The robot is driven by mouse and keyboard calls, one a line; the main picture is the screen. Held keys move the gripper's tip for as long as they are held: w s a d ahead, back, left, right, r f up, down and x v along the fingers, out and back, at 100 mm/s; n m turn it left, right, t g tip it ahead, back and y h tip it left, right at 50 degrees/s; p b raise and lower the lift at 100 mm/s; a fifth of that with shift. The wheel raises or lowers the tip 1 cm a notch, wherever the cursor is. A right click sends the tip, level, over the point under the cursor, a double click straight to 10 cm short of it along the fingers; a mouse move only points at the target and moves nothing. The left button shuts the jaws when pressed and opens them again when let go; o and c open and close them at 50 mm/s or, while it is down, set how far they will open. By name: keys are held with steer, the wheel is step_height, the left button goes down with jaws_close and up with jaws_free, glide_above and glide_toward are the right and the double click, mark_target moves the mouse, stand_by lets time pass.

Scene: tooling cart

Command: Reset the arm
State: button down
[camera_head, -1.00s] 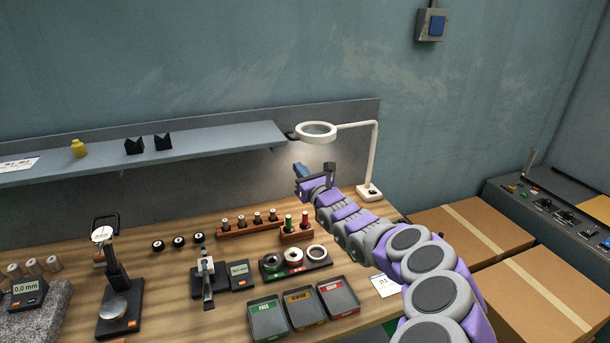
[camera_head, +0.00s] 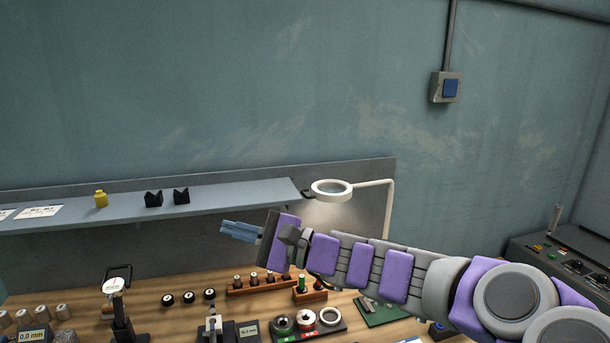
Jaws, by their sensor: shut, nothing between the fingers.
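My gripper (camera_head: 238,231) is in the middle of the head view, at the end of my purple and grey arm. Its blue-grey fingers point left and are shut with nothing between them. It is raised above the wooden bench (camera_head: 180,285), in front of the back panel and below the shelf's front edge in the picture. My arm reaches in from the right edge and hides part of the bench and the lamp's post.
A ring lamp (camera_head: 332,190) stands close behind my arm. Gauge stands, racks and rings crowd the bench below. A control console (camera_head: 560,245) is at right.

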steer(key=s+d+f+n+g+h, duration=0.3)
steer(key=s+f+n+h, duration=0.2)
steer(key=s+f, duration=0.45)
steer(key=s+d+f+n+g+h, duration=0.35)
steer(key=s+f+n, duration=0.2)
steer(key=s, duration=0.75)
steer(key=s+d+f+h, duration=0.4)
steer(key=s+d+h, duration=0.1)
steer(key=d, duration=0.5)
steer(key=s+d+f+h, duration=0.5)
steer(key=s+d, duration=0.1)
steer(key=d, duration=0.5)
steer(key=shift+s+f, duration=0.25)
steer(key=shift+s, duration=0.05)
steer(key=shift+a+m, duration=0.2)
steer(key=shift+m, duration=0.05)
